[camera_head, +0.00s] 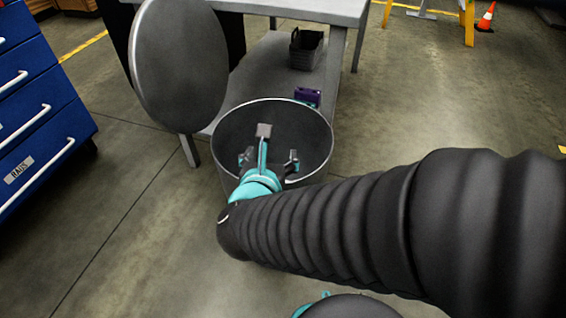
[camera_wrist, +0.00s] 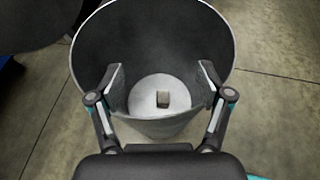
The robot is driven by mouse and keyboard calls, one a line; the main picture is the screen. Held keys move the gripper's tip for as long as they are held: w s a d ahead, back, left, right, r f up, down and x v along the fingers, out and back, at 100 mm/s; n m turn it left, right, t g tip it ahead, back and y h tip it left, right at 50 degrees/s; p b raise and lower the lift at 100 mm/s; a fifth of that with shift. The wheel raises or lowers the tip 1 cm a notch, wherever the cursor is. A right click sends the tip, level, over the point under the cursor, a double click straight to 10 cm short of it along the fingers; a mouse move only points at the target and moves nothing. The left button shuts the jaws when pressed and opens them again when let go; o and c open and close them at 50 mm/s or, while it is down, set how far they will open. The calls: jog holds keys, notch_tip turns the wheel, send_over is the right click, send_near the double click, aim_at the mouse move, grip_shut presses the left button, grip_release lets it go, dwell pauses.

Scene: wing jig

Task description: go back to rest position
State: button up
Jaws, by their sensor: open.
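My gripper (camera_head: 270,160) is over the mouth of a round grey metal bin (camera_head: 318,165) in the head view, its two fingers spread apart. In the wrist view my gripper (camera_wrist: 162,84) is open with nothing between its fingers. A small grey-brown block (camera_wrist: 163,99) lies on the pale floor of the bin (camera_wrist: 205,30), below and apart from the fingers. My dark ribbed arm reaches in from the right and hides the near side of the bin.
A round grey lid (camera_head: 180,65) stands raised at the bin's left. A grey table (camera_head: 285,8) is behind, with a black crate (camera_head: 306,50) and a purple object (camera_head: 307,97) on its lower shelf. A blue drawer cabinet (camera_head: 40,110) is at left.

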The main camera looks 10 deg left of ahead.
jog(key=s+a+f+n+g+y, duration=0.4)
jog(key=s+a+n+g+y, duration=0.4)
jog(key=n, duration=1.4)
jog(key=d+r+n+h, duration=0.3)
jog(key=d+n, duration=0.1)
jog(key=d, duration=0.8)
jog(key=d+r+n+h+p, duration=0.1)
jog(key=d+r+n+h, duration=0.2)
jog(key=d, duration=1)
jog(key=d+r+n+h+p, duration=0.1)
jog(key=d+r+n+h, duration=0.2)
jog(key=d, duration=0.9)
jog(key=shift+w+d+r+n+h, duration=0.2)
jog(key=shift+r+n+h, duration=0.2)
jog(key=shift+n, duration=0.8)
